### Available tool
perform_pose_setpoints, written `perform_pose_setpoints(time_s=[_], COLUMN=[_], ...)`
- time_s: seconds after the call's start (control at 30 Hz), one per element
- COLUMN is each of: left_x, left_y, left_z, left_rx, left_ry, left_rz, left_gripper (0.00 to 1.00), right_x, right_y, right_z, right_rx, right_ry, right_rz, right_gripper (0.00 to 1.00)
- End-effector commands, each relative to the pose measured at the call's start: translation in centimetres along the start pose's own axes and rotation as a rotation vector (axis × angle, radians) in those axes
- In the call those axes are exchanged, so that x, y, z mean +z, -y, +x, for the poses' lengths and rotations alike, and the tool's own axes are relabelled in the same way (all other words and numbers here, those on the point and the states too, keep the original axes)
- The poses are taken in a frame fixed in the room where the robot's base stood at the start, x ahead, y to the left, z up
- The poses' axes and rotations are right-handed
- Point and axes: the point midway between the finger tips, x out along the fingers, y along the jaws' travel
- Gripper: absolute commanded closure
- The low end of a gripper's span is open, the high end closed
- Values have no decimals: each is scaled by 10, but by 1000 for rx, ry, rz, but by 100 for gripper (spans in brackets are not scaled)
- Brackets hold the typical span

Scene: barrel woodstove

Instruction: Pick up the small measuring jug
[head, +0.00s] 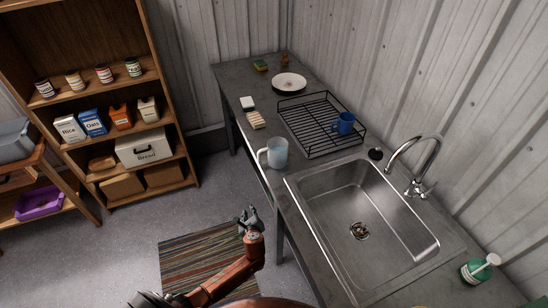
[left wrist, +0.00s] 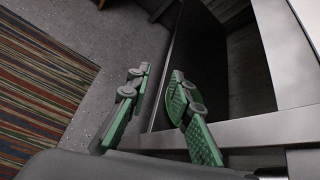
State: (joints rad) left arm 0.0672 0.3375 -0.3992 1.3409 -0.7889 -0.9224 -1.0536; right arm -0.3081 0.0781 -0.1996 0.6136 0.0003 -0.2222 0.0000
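The small measuring jug (head: 278,153) is pale blue and see-through with a white handle on its left side. It stands upright on the grey counter (head: 262,139), by the front edge and just left of the sink's far corner. My left gripper (head: 247,213) is below and in front of the jug, out over the floor beside the counter, apart from it. In the left wrist view the two green fingers (left wrist: 158,76) stand apart with nothing between them. The jug does not show in the left wrist view. My right gripper is not in view.
A steel sink (head: 310,210) and tap (head: 413,165) lie right of the jug. Behind it is a black dish rack (head: 310,132) with a blue mug (head: 343,124). A striped rug (head: 195,262) covers the floor.

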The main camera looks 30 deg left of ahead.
Motion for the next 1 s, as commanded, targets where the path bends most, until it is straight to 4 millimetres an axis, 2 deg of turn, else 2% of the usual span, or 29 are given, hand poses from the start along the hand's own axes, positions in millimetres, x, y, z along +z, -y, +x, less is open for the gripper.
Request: perform_pose_setpoints(time_s=[0.03, 0.1, 0.2, 0.3, 0.47, 0.77, 1.0], left_x=[35, 77, 122, 149, 165, 180, 193], left_y=[41, 83, 125, 154, 176, 187, 197], left_z=[-12, -34, -64, -83, -84, -56, -28], left_rx=[-55, -100, -134, -151, -158, -159, -159], left_ry=[89, 204, 343, 447, 520, 520, 517], left_rz=[86, 193, 302, 403, 510, 512, 512], left_gripper=[80, 80, 80, 80, 80, 80, 80], right_x=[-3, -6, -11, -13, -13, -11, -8], right_y=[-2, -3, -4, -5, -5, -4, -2], right_z=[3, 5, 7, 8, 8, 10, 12], right_rx=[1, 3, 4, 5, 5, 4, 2], right_ry=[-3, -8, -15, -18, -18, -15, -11], right_rz=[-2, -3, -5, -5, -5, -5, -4], right_gripper=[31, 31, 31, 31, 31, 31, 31])
